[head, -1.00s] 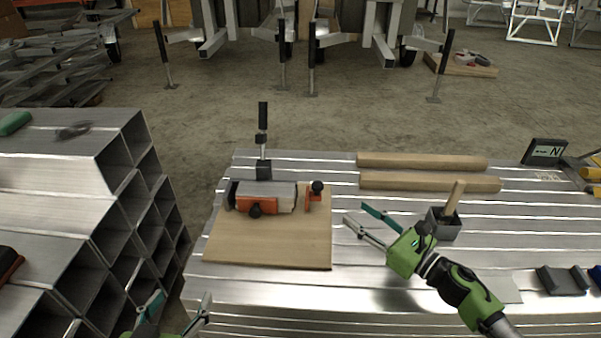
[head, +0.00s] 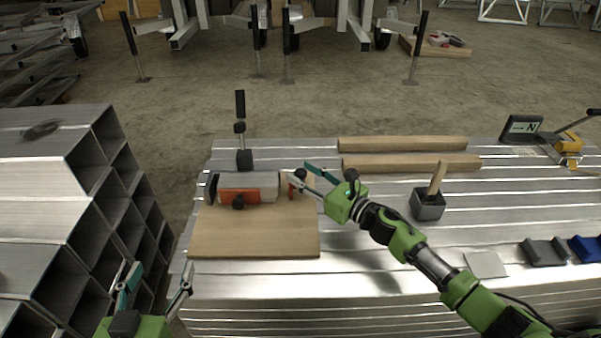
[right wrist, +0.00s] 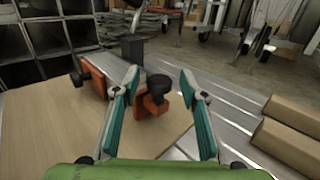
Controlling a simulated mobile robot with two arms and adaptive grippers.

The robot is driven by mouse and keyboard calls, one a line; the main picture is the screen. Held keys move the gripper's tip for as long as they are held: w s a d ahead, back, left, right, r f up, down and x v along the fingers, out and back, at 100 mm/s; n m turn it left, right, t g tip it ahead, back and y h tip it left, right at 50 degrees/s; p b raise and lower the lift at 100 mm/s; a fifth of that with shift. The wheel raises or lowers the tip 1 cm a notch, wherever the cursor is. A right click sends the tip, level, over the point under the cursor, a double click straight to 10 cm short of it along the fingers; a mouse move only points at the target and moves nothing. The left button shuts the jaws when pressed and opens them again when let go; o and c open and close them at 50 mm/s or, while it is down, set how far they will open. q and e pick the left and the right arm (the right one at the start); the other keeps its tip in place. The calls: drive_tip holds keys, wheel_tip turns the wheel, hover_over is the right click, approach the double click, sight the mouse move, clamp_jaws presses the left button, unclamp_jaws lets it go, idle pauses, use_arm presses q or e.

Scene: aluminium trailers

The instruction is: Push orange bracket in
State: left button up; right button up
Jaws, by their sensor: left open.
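The orange bracket (head: 291,186) with a black knob sits near the right edge of a wooden board (head: 255,235), partly hidden by my gripper in the head view. In the right wrist view the bracket (right wrist: 150,104) stands between the teal fingers of my right gripper (right wrist: 158,78), which is open around it. Whether a finger touches it I cannot tell. The right gripper (head: 299,170) reaches in from the right in the head view. To the bracket's left a metal block lies behind a longer orange piece (head: 222,195) with a knob. My left gripper (head: 158,272) is open and empty, lower left.
A black clamp (head: 243,158) stands behind the board. Two wooden bars (head: 400,144) lie at the table's back. A grey holder (head: 428,206) with a wooden handle stands right of my gripper. Stacked aluminium tubes (head: 50,170) are at the left.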

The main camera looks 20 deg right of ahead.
use_arm(q)
drive_tip(key=shift+w+d+r, duration=0.1)
drive_tip(key=shift+r, duration=0.3)
use_arm(e)
drive_tip(key=shift+w+a, duration=0.35)
drive_tip(key=shift+w, duration=0.25)
clamp_jaws()
drive_tip(key=shift+w+a, duration=0.25)
drive_tip(key=shift+a, duration=0.55)
drive_tip(key=shift+w+a, duration=0.2)
drive_tip(key=shift+a, duration=0.6)
drive_tip(key=shift+w+a, duration=0.25)
drive_tip(key=shift+a, duration=0.55)
unclamp_jaws()
use_arm(q)
drive_tip(key=shift+f, duration=0.1)
